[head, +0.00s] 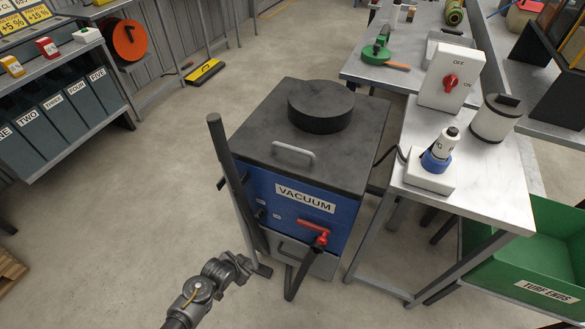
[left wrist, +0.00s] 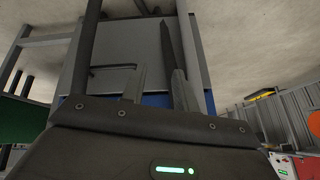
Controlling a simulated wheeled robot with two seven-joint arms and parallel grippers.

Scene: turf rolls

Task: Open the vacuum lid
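The vacuum (head: 305,205) stands on the floor in the middle of the head view, a blue box with a VACUUM label. Its dark flat lid (head: 250,135) lies level on top and looks closed. The lid carries a round black cap (head: 321,106) and a grey bar handle (head: 293,155) near its front edge. A red lever (head: 314,228) is on the front. My left gripper (left wrist: 160,85) is low in front of the vacuum, well below the lid handle. In the left wrist view its fingers are apart with nothing visible between them. My right gripper is not in view.
A dark upright bar (head: 234,180) rises by the vacuum's left front corner, close to my left arm. A metal table (head: 490,185) with a red-knob switch box (head: 448,78) stands on the right. A green bin (head: 545,245) is at lower right.

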